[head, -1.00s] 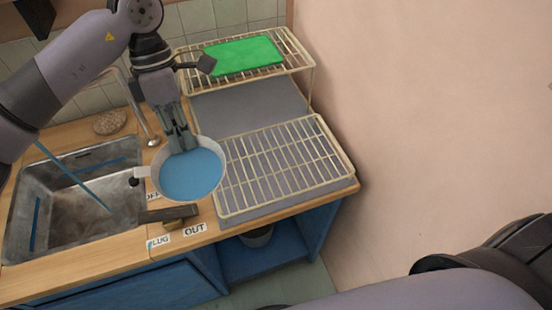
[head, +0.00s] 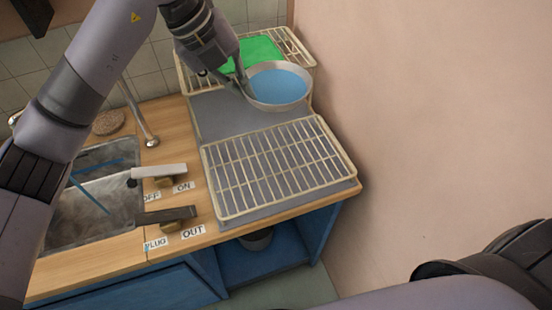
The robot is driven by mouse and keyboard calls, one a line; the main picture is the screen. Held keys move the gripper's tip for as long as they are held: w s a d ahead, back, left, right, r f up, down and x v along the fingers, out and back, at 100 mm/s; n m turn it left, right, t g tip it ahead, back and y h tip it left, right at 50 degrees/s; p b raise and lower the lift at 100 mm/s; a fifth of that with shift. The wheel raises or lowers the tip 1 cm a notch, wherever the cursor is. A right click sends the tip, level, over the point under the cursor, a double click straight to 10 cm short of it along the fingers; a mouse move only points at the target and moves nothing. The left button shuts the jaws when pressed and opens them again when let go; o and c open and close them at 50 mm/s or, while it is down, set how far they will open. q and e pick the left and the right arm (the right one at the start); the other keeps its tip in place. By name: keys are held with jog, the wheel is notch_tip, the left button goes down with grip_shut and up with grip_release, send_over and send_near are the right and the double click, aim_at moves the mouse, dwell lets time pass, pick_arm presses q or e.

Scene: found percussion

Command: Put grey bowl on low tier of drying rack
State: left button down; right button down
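The grey bowl (head: 250,97), blue inside, is held in the air at the back right of the counter. It looks roughly level. My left gripper (head: 243,88) is shut on its left rim. The drying rack has a low tier (head: 278,165) of cream wire at the front, which is empty. Its high tier (head: 303,55) at the back is partly hidden by the bowl and my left arm. My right gripper is out of view; only parts of my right arm show at bottom right.
A green board (head: 262,50) lies on the high tier. A grey mat (head: 222,118) lies under the rack. The sink (head: 100,205) is at left, with a white lever (head: 165,171) and a dark lever (head: 168,215) beside it. The pink wall (head: 430,130) bounds the right.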

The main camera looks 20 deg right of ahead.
pick_arm(q)
jog(key=shift+d, duration=0.1)
notch_tip(320, 180, down, 19)
jog(key=p, duration=0.4)
jog(key=shift+f+p, duration=0.15)
jog(key=shift+p, duration=0.2)
jog(key=shift+f, duration=0.25)
jog(key=shift+f, duration=0.2)
jog(key=c, duration=1.8)
grip_release()
jog(key=shift+r, duration=0.1)
